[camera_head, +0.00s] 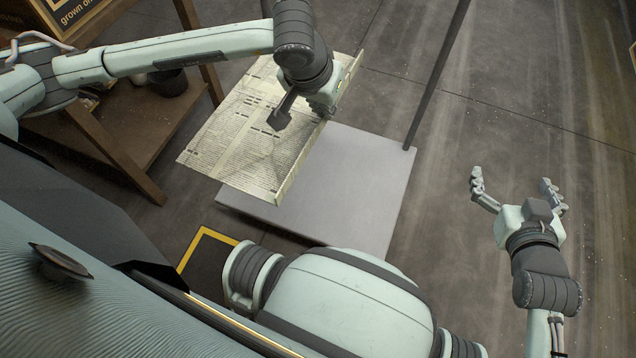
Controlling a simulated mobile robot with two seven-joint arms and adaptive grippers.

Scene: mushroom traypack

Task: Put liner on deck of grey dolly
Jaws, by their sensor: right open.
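The liner (240,145) is a pale printed sheet, like newspaper, with a raised fold along its right edge. It overlaps the left part of the grey dolly's flat deck (350,190) and sticks out past the deck's left edge. It seems to be above the deck; the gap cannot be judged. My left gripper (312,110) is at the liner's right edge and appears shut on the fold; its fingertips are partly hidden. My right gripper (518,190) is open and empty, over the floor to the right of the dolly.
A dark upright pole (437,75) stands at the dolly's right side. A brown wooden table (130,125) with a dark round item (172,80) is on the left. A yellow floor marking (205,240) lies at the deck's lower left. Floor on the right is clear.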

